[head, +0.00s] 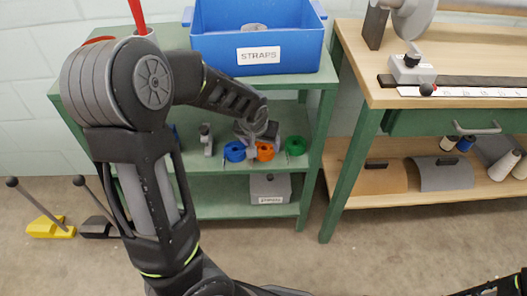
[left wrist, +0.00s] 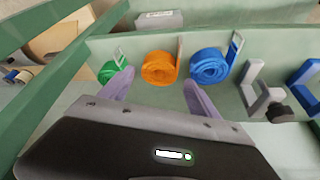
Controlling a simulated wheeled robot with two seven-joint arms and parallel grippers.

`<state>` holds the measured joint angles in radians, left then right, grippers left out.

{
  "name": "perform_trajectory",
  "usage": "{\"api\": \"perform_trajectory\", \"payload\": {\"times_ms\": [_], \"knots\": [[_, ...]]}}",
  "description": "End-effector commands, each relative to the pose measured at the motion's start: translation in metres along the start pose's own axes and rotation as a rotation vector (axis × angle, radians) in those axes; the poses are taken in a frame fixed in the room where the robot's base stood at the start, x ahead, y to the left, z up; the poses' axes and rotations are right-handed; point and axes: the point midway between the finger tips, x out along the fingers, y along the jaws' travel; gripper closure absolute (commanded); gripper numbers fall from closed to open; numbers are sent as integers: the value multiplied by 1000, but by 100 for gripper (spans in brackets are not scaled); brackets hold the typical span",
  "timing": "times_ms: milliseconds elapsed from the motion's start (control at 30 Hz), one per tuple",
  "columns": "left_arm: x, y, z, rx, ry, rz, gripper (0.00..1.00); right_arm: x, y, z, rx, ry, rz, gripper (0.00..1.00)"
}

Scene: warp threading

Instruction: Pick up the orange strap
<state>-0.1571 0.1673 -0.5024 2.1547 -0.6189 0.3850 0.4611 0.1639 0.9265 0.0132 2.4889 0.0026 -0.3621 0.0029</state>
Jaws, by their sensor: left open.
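The orange strap (head: 265,153) is a rolled coil on the middle shelf of the green rack, between a blue strap (head: 235,151) and a green strap (head: 296,145). My left gripper (head: 262,130) is at this shelf, just above and in front of the coils in the head view, and partly covers them. In the left wrist view its two fingers are apart, with the orange strap (left wrist: 158,67) ahead between them. The green strap (left wrist: 112,78) is beside the left finger and the blue strap (left wrist: 208,66) beyond the right one. Nothing is between the fingers. My right gripper is out of view.
A blue bin (head: 258,40) labelled STRAPS stands on the rack top. A grey box (head: 270,188) is on the lower shelf. A wooden bench (head: 470,60) stands to the right.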

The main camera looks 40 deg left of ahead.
Motion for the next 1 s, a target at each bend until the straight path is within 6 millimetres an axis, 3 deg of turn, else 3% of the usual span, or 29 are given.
{"api": "perform_trajectory", "payload": {"times_ms": [333, 1000], "knots": [[48, 0, 2, 0, -2, -1, 29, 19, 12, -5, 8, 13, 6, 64], [50, 1, 0, 0, 0, 0, 29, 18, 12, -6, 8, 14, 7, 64]]}}
